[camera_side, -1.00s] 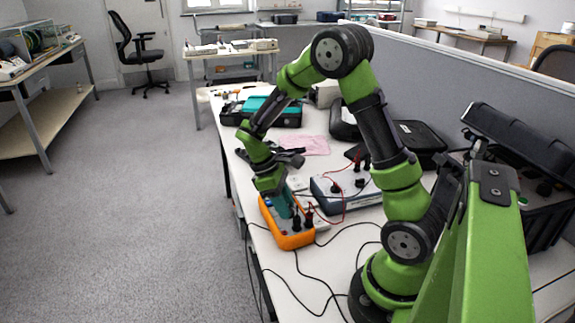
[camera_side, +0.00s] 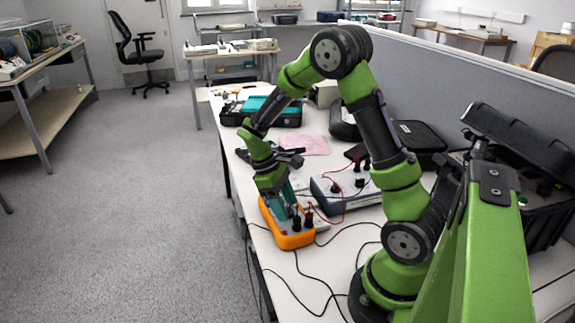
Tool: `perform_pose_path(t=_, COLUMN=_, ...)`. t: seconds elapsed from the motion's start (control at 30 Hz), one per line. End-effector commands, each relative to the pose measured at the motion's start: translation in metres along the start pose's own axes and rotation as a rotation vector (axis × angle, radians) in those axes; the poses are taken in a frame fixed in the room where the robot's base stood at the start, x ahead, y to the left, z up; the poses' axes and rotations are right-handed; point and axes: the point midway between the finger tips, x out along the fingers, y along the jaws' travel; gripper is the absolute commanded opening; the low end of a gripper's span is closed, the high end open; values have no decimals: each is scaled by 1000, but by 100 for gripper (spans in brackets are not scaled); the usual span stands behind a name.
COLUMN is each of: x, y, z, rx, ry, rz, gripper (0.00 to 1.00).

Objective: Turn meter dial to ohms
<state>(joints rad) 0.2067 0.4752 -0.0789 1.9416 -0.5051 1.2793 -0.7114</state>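The orange meter (camera_side: 287,239) lies on the white bench near its left edge, with black plugs and leads in its lower face. My gripper (camera_side: 277,206) points down at the upper part of the meter, over its face. The gripper hides the dial, so its setting does not show. The fingertips are too small and covered to tell whether they are open or shut, or whether they touch the dial.
A grey-blue box (camera_side: 345,188) with red and black leads stands right of the meter. Black cables (camera_side: 318,284) loop over the bench in front. A pink cloth (camera_side: 304,145) and an open case with teal inside (camera_side: 262,105) lie farther back.

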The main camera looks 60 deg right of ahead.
Motion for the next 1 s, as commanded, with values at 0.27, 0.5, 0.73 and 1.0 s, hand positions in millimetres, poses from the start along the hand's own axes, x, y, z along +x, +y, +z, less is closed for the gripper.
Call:
perform_pose_path(t=0.27, x=-3, y=0, z=0, rx=-1, ry=1, rz=0, gripper=62)
perform_pose_path(t=0.5, x=-42, y=0, z=-1, rx=0, ry=5, rz=2, gripper=62)
perform_pose_path(t=0.73, x=-99, y=0, z=-1, rx=0, ry=5, rz=3, gripper=62)
perform_pose_path(t=1.0, x=-152, y=0, z=-1, rx=0, ry=2, rz=2, gripper=62)
